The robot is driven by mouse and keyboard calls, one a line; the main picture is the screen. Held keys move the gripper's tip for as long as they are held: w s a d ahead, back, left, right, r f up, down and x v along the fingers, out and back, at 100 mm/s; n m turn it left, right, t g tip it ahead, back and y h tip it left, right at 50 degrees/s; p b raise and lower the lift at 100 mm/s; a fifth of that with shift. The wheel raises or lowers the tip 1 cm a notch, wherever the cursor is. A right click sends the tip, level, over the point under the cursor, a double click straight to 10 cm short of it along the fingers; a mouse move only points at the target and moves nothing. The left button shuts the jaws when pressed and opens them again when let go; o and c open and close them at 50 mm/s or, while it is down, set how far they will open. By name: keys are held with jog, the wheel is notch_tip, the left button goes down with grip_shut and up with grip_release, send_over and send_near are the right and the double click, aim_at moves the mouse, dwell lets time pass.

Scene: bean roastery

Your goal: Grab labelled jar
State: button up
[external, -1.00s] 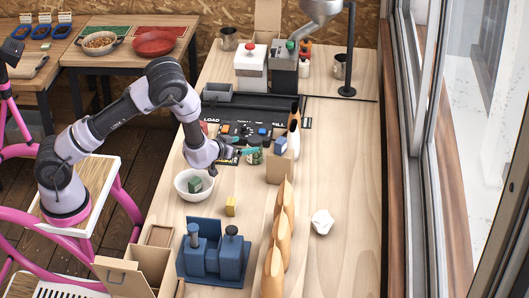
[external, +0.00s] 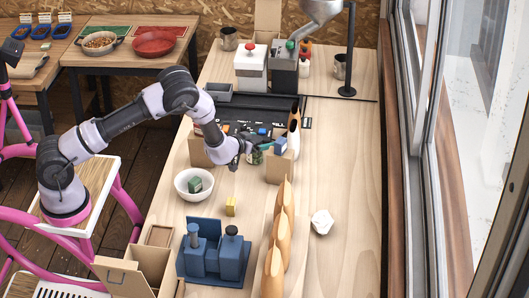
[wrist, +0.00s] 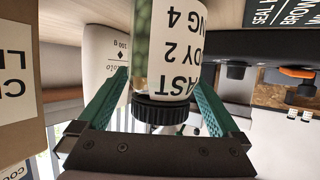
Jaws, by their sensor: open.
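The labelled jar (wrist: 165,45) has a black ribbed lid (wrist: 160,108), a white label with black print and green contents. It appears upside down in the wrist view. My gripper (wrist: 160,95) is open, with its two green fingers on either side of the jar's lid end. I see gaps between the fingers and the lid. In the external view my gripper (external: 262,139) is low over the middle of the bench, and the jar (external: 256,157) is partly hidden by it.
A cardboard box (external: 280,169) stands right of the jar, and another box (external: 197,153) stands left. A white pouch (wrist: 103,45) is close beside the jar. A white bowl (external: 182,190), yellow block (external: 230,207) and blue canister stand (external: 212,276) are nearer.

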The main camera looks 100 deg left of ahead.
grip_shut()
